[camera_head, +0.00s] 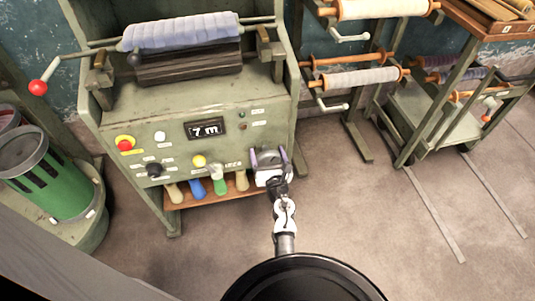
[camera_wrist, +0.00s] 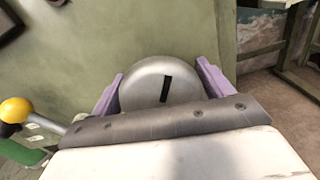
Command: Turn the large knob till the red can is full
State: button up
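The large knob (camera_wrist: 150,85) is a round metal dial with a black mark on its face, tilted slightly from upright. My gripper (camera_wrist: 160,72) has its two purple fingers on either side of the knob. The knob nearly fills the space between them; I cannot tell whether both fingers press on it. In the head view my gripper (camera_head: 267,158) is at the lower right of the green machine's front panel and hides most of the knob. A reddish can (camera_head: 8,118) is partly visible at the left edge, behind a green can (camera_head: 50,182); its contents are hidden.
The machine panel (camera_head: 225,155) carries a display (camera_head: 205,128) reading "7 m", a red button (camera_head: 125,142), a yellow one (camera_head: 199,161) and a small black knob (camera_head: 154,170). Several coloured handles hang below. A red-balled crank (camera_head: 38,88) sticks out left. Racks of rollers (camera_head: 360,78) stand right.

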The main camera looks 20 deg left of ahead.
jog(key=c, duration=0.6)
jog(key=shift+o, duration=0.2)
jog(key=shift+r+m, duration=0.1)
jog(key=shift+m, duration=0.3)
jog(key=m+p, duration=0.2)
jog(key=m, duration=0.2)
jog(key=shift+w+d+m+p, duration=0.1)
jog(key=shift+m+p, duration=0.25)
jog(key=shift+m, duration=0.05)
jog(key=m+p, duration=0.2)
jog(key=m, duration=0.3)
jog(key=shift+d, duration=0.1)
jog(key=m+p, duration=0.2)
jog(key=m, duration=0.1)
jog(key=m+p, duration=0.1)
jog(key=m, duration=0.2)
jog(key=shift+f+m+p, duration=0.2)
jog(key=shift+m+p, duration=0.15)
jog(key=shift+m, duration=0.05)
jog(key=m+p, duration=0.2)
jog(key=m, duration=0.4)
jog(key=shift+f+p, duration=0.2)
jog(key=shift+p, duration=0.2)
jog(key=shift+m, duration=0.3)
